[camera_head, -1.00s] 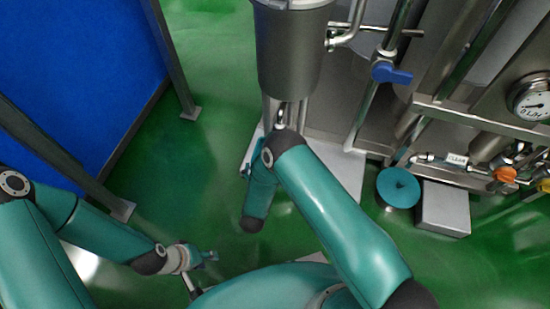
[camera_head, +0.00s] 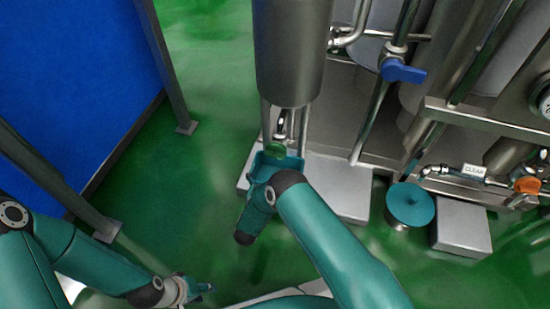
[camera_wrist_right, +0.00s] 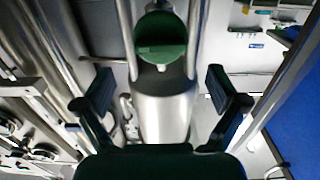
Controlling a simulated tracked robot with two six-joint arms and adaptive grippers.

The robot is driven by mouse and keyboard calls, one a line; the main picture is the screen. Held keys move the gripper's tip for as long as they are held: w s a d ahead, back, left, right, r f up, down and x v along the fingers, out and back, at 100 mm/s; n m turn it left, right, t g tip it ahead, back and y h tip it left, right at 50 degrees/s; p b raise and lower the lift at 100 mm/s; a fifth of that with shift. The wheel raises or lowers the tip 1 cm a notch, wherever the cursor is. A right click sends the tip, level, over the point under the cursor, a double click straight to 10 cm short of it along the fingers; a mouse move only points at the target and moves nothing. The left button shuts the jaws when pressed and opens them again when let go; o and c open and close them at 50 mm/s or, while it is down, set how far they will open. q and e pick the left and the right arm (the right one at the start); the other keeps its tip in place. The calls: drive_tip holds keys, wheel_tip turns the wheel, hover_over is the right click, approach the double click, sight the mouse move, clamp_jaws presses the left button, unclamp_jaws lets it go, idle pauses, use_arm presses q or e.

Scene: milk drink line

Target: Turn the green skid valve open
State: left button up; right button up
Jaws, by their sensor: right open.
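The green valve handle (camera_head: 276,149) hangs below the grey steel vessel, near the tips of my right gripper (camera_head: 278,158). In the right wrist view the handle (camera_wrist_right: 161,38) is a round green disc with a raised bar across it. It lies ahead of my right gripper (camera_wrist_right: 160,88), centred between the line of the two spread fingers and apart from both. My right gripper is open and empty. My left gripper (camera_head: 202,289) is low at the left of the head view, far from the valve; its finger gap is too small to make out.
The steel vessel (camera_head: 290,50) stands above the valve. A blue-handled valve (camera_head: 402,71) sits on a pipe to the right. A teal round-topped object (camera_head: 410,204) and a metal box (camera_head: 461,226) stand right. A blue panel (camera_head: 70,80) is left; green floor lies between.

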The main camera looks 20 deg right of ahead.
sight(274, 157)
drive_tip(key=shift+b+x, duration=1.1)
drive_tip(key=shift+x, duration=2.65)
drive_tip(key=c, duration=1)
